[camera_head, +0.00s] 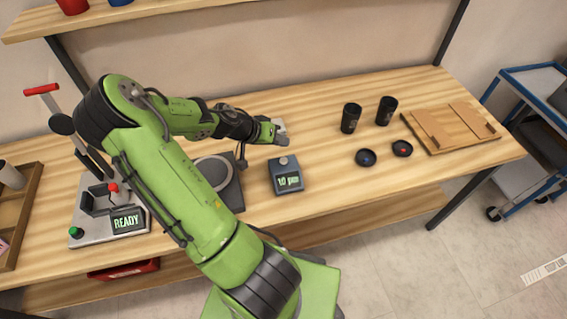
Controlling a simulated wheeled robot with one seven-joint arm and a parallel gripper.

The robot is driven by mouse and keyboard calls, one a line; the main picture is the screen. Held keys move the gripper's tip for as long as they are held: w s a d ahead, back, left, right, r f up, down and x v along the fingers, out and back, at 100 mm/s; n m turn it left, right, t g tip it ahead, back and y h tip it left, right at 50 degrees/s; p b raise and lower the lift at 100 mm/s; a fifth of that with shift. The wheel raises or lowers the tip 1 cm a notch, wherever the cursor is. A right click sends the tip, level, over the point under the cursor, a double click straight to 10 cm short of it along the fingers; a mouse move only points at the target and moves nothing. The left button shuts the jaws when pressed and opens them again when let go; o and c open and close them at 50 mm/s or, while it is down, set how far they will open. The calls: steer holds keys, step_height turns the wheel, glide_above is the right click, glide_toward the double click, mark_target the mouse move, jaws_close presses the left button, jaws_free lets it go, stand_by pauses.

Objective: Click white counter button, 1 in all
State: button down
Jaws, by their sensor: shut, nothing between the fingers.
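The counter (287,180) is a dark grey-blue box on the wooden table, with a small lit display of pale green characters on its front. Its white button (283,161) is a small round knob on top. My gripper (283,136) is shut and empty, above the table and slightly behind the button in the picture. A visible gap separates it from the button in this view. The exact height of the fingertips above the button is hard to tell.
Left of the counter is a dark plate device (218,172), partly behind my arm, and a machine with a READY display (128,222). To the right are two black cups (351,118), two small dark round pieces (366,158) and a wooden board (450,130).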

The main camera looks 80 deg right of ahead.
mark_target(280, 161)
step_height(280, 161, down, 5)
steer(key=b, duration=0.3)
steer(key=shift+b, duration=0.3)
stand_by(1.5)
steer(key=shift+f+b, duration=0.45)
steer(key=shift+f+b, duration=0.5)
stand_by(0.4)
stand_by(0.4)
steer(key=shift+r+p, duration=0.6)
steer(key=shift+r, duration=0.35)
steer(key=shift+r, duration=0.1)
step_height(280, 161, up, 5)
steer(key=p, duration=0.3)
steer(key=shift+p, duration=0.35)
